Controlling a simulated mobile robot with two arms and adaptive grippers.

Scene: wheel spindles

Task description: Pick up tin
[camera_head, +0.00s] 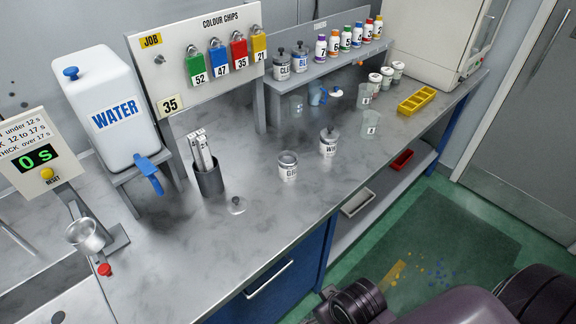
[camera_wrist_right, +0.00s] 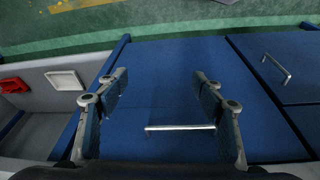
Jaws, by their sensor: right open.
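An open-topped grey tin (camera_head: 288,166), its label partly legible as "GR", stands upright on the steel worktop. A loose lid with a knob (camera_head: 236,205) lies to its left. A second tin (camera_head: 329,142), labelled "WH", stands to the right with its lid on. Two more lidded tins, one labelled "CLE" (camera_head: 282,67) and one with a blue label (camera_head: 299,59), stand on the raised shelf behind. My right gripper (camera_wrist_right: 161,78) is open and empty in the wrist view, in front of the blue cabinet, with no tin between its fingers. My left gripper is not in view.
A dark holder with strips (camera_head: 209,180), a water tank (camera_head: 102,108) and a metal cup (camera_head: 85,236) stand on the left. Clear beakers (camera_head: 371,126) and a yellow tray (camera_head: 416,100) are at right. The front worktop is mostly clear. A cabinet handle (camera_wrist_right: 180,127) lies below.

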